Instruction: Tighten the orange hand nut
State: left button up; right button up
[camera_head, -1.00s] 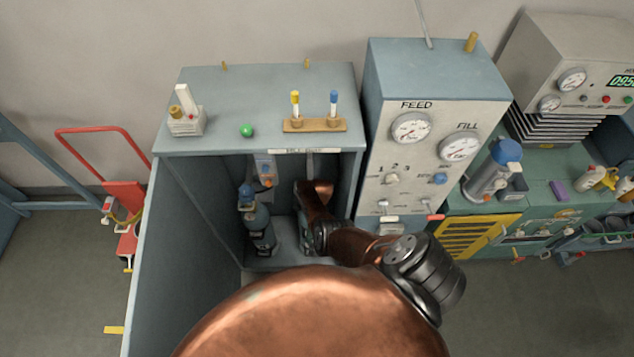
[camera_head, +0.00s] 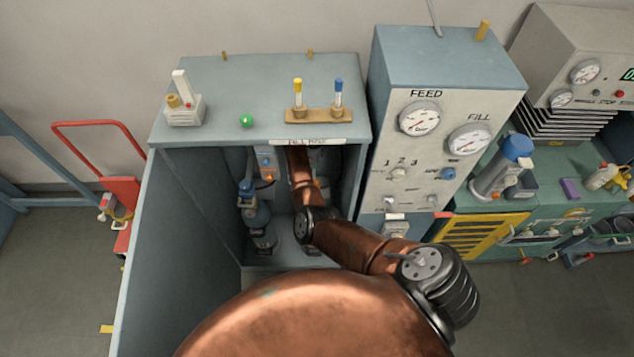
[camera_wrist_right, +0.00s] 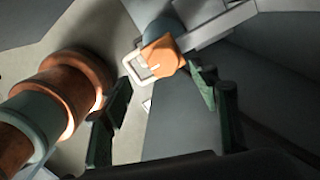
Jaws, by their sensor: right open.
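The orange hand nut (camera_wrist_right: 162,55) shows in the right wrist view as a faceted orange block, with a pale square loop at its side and a blue-grey round part behind it. My right gripper (camera_wrist_right: 161,72) is open, with its dark green fingers apart. The nut appears between and slightly beyond the fingertips, and I see no contact. In the head view, a small orange part (camera_head: 268,175) shows on a grey fitting inside the cabinet, and it seems to be the same nut. My right arm reaches into the cabinet, where its roof hides the gripper. My left gripper is out of view.
The cabinet (camera_head: 180,230) has close side walls and a roof carrying a tube rack (camera_head: 318,116) and a green ball (camera_head: 246,120). A blue-topped cylinder (camera_head: 250,205) stands inside, left of my arm. The gauge panel (camera_head: 440,130) stands close on the right.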

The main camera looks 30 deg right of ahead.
jog(key=shift+s+d+r+h, duration=0.1)
jog(key=shift+d+r+h, duration=0.1)
jog(key=shift+h, duration=0.1)
jog(key=shift+f, duration=0.35)
notch_tip(320, 180, down, 7)
jog(key=shift+r+b, duration=0.1)
jog(key=shift+b, duration=0.2)
jog(key=c, duration=1.2)
